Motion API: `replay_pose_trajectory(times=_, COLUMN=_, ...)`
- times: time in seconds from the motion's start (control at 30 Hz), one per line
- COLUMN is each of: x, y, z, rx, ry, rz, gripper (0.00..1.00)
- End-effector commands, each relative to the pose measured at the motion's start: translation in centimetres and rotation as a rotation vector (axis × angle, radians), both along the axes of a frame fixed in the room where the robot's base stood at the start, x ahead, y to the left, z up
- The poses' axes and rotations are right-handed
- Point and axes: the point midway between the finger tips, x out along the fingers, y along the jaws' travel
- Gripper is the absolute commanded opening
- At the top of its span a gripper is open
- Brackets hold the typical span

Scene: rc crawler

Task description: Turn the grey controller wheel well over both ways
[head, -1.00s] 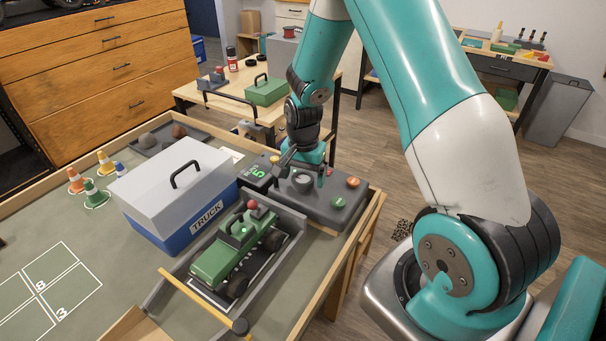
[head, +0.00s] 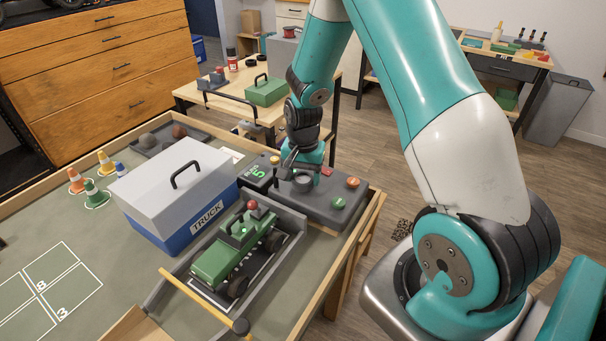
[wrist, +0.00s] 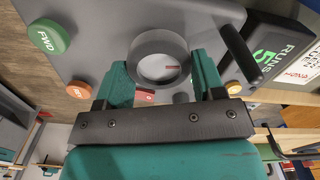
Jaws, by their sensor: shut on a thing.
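The grey controller wheel (head: 303,183) sits on top of the grey controller box (head: 335,203) at the right edge of the table. In the wrist view the wheel (wrist: 160,45) is a round grey ring with a small red mark inside. My gripper (wrist: 162,78) is shut on the wheel, with a teal finger on either side of it. In the head view my gripper (head: 303,170) comes down over the wheel from behind and hides part of it. The green crawler (head: 215,262) stands in a grey bay beside the controller.
A TRUCK case (head: 185,215) stands left of the crawler. A yellow barrier (head: 203,300) crosses the bay's front.

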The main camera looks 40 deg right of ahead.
Motion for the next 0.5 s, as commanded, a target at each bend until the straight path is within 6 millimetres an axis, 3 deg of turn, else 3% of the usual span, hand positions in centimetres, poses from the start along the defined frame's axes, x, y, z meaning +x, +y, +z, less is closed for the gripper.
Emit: replay_pose_trajectory(times=0.5, x=0.13, y=0.11, z=0.09, rx=0.0, ry=0.0, rz=0.393, gripper=0.39)
